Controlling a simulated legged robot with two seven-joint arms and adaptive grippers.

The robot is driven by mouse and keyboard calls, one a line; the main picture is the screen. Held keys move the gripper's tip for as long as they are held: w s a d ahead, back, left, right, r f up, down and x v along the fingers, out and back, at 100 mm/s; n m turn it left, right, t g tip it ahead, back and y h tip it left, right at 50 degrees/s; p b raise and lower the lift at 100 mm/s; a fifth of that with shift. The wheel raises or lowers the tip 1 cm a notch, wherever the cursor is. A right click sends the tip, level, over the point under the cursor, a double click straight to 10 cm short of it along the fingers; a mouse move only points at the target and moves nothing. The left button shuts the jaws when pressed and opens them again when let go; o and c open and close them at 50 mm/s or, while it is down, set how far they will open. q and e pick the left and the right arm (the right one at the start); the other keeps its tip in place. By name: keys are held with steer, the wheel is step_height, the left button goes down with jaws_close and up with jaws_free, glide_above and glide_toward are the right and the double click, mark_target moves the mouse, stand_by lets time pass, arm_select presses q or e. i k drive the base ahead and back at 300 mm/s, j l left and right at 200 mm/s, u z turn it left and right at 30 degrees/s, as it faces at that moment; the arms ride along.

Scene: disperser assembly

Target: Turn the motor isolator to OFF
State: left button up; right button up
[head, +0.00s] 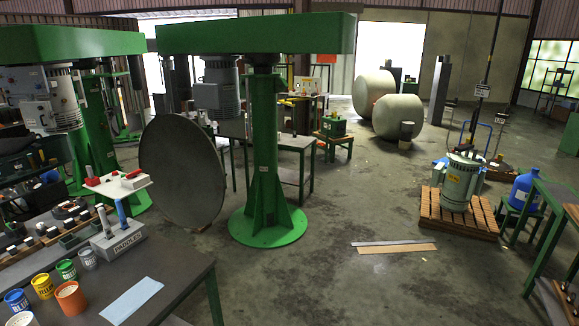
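I cannot pick out the motor isolator or its OFF marking for certain. A grey panel (22,82) with small coloured spots, too small to read, is at the far left by a green machine. A grey-white motor (62,97) hangs under that machine's arm. A second green machine (264,150) stands at centre, with a grey motor (219,85) under its overhead beam. A large grey disc (182,172) stands upright left of its column. Neither of my grippers is in view.
A dark bench (165,268) at lower left holds coloured pots, a grey block (118,240) with upright handles, and a pale blue sheet (131,300). Flat strips (395,247) lie on the otherwise open middle floor.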

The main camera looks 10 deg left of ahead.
mark_target(133, 175)
steer(key=i+u, duration=0.2)
steer(key=i, duration=0.25)
steer(key=i+l+u, duration=0.25)
steer(key=i, duration=0.25)
steer(key=i+l+u, duration=0.2)
steer(key=i, duration=0.25)
steer(key=j, duration=0.1)
